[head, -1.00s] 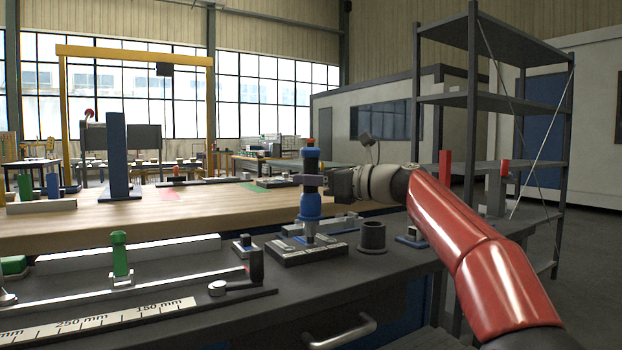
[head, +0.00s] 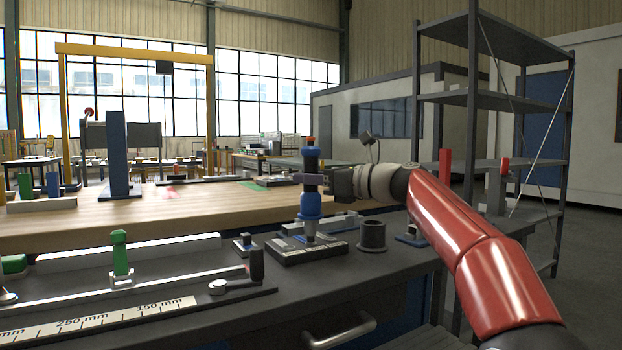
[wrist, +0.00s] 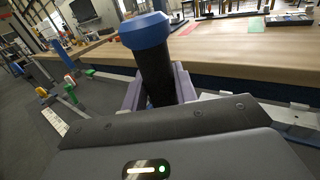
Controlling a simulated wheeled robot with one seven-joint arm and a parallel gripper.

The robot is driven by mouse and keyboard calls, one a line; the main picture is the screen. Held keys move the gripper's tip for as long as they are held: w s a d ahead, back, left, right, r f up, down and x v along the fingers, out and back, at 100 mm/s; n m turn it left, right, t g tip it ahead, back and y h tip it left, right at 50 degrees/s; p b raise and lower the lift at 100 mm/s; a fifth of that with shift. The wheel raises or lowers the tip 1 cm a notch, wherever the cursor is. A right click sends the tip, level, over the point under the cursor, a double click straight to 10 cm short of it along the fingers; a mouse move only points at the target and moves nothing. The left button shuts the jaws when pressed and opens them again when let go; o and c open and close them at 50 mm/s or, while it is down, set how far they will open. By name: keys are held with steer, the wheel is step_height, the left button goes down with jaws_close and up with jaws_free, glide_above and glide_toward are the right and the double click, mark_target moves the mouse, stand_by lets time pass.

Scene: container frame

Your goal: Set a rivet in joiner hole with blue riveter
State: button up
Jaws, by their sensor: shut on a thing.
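The blue riveter (head: 309,204) is upright, with a black body, blue collar and an orange-red top. My gripper (head: 312,178) is shut around its black body, and its lower tip is over a dark block (head: 305,250) on the near grey bench. In the wrist view the riveter (wrist: 152,75) stands between the fingers of my gripper (wrist: 160,88), with its blue end toward the top. I cannot tell whether the tip touches the block. The joiner hole and any rivet are too small or hidden to make out.
A dark cup (head: 372,236) stands just right of the block. A ruler rail with a green-handled clamp (head: 121,259) runs along the left. The wooden bench (head: 130,222) lies behind.

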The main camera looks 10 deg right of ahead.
mark_target(312, 150)
steer(key=shift+f+b, duration=0.6)
steer(key=shift+f, duration=0.4)
stand_by(0.8)
step_height(312, 150, up, 8)
steer(key=p, duration=0.8)
steer(key=shift+f, duration=0.1)
stand_by(0.7)
